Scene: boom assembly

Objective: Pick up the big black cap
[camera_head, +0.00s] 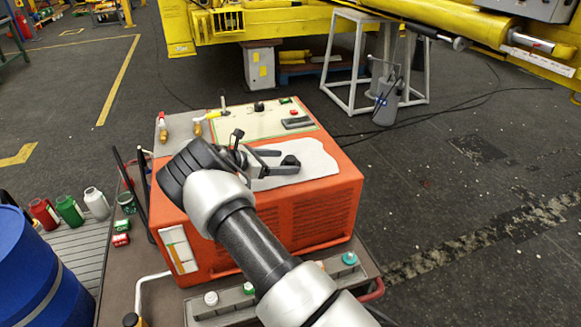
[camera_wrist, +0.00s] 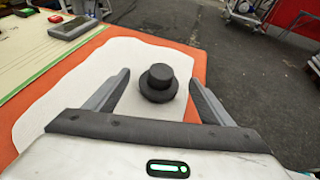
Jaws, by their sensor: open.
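The big black cap (camera_wrist: 158,83) sits on a white sheet (camera_wrist: 75,80) on top of the orange machine. In the wrist view it lies between and slightly beyond the two fingertips of my gripper (camera_wrist: 160,80), with space on both sides. My gripper is open and empty. In the head view the cap (camera_head: 290,161) shows as a small dark shape on the sheet beside my gripper (camera_head: 273,162). My arm covers part of the machine top there.
The orange machine (camera_head: 310,218) stands on a cart. Its top also carries a panel with a black handle (camera_head: 297,122), a red button (camera_head: 294,112) and yellow-handled valves (camera_head: 207,116). Bottles (camera_head: 70,210) and a blue barrel (camera_head: 35,275) stand at left. Open floor lies to the right.

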